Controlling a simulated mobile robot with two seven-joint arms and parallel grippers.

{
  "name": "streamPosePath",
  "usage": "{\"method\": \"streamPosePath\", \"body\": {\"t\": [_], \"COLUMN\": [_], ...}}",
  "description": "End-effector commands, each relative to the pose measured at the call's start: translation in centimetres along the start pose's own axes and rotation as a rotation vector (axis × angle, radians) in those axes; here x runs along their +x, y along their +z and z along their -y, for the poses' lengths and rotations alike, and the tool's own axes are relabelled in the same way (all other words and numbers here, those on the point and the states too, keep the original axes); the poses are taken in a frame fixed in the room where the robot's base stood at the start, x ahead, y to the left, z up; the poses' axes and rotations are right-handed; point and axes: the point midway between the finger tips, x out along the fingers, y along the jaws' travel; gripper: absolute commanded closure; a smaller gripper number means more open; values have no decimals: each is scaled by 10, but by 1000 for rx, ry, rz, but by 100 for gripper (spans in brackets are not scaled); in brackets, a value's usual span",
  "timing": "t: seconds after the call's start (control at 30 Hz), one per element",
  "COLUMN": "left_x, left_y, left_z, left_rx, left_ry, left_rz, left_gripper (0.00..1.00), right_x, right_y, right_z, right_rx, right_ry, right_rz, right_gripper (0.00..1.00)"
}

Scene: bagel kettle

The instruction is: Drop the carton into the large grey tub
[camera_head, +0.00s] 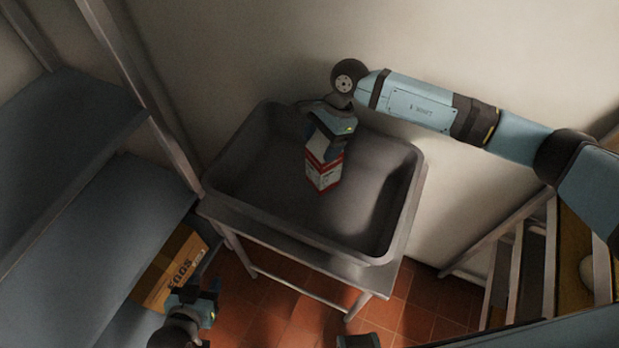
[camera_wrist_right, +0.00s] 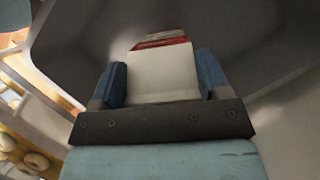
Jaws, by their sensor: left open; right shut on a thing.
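The carton (camera_head: 323,172) is red and white. My right gripper (camera_head: 325,148) is shut on it and holds it over the inside of the large grey tub (camera_head: 235,150). In the right wrist view the carton (camera_wrist_right: 163,72) sits between the two blue fingers of my right gripper (camera_wrist_right: 162,85), with the tub's grey inside (camera_wrist_right: 85,35) beyond. I cannot tell whether the carton touches the tub's floor. My left gripper (camera_head: 205,300) is open and empty at the lower left, below and apart from the tub.
The tub rests on a metal stand (camera_head: 290,252) against the wall. Blue-grey shelves (camera_head: 90,225) stand at the left, with a cardboard box (camera_head: 170,270) low down. A rack (camera_head: 550,250) stands at the right. Several bagels (camera_wrist_right: 35,160) show in the wrist view.

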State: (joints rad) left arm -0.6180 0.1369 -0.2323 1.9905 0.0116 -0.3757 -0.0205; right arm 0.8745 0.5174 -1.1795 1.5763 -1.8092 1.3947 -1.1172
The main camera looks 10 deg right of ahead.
Motion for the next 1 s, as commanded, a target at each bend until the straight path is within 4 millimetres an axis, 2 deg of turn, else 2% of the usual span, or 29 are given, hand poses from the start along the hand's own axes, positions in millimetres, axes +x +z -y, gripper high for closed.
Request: {"method": "streamPosePath", "body": {"t": [0.33, 0.37, 0.43, 0.5, 0.8, 0.87, 1.0], "left_x": [1, 1, 1, 1, 2, 2, 6], "left_y": [-2, -2, -2, -2, -1, 0, 5], "left_z": [-1, -1, 0, 0, 1, 2, 1], "left_rx": [1, 1, 2, 2, 2, 2, 2], "left_ry": [2, 2, 2, 1, -1, -1, -1], "left_rz": [-4, -4, -5, -5, -6, -6, -5], "left_gripper": [57, 57, 57, 57, 57, 57, 57], "right_x": [3, 3, 3, 4, 4, 0, -22], "right_y": [-1, -1, -1, -2, -3, -3, -4], "right_z": [1, 1, 1, 1, 0, 0, 0], "right_rx": [-1, -1, -1, -1, 1, 0, -1], "right_ry": [-4, -4, -4, -3, 0, -1, -4], "right_rz": [1, 1, 1, 1, -1, -1, -2], "right_gripper": [100, 28, 12, 1, 1, 1, 1]}}
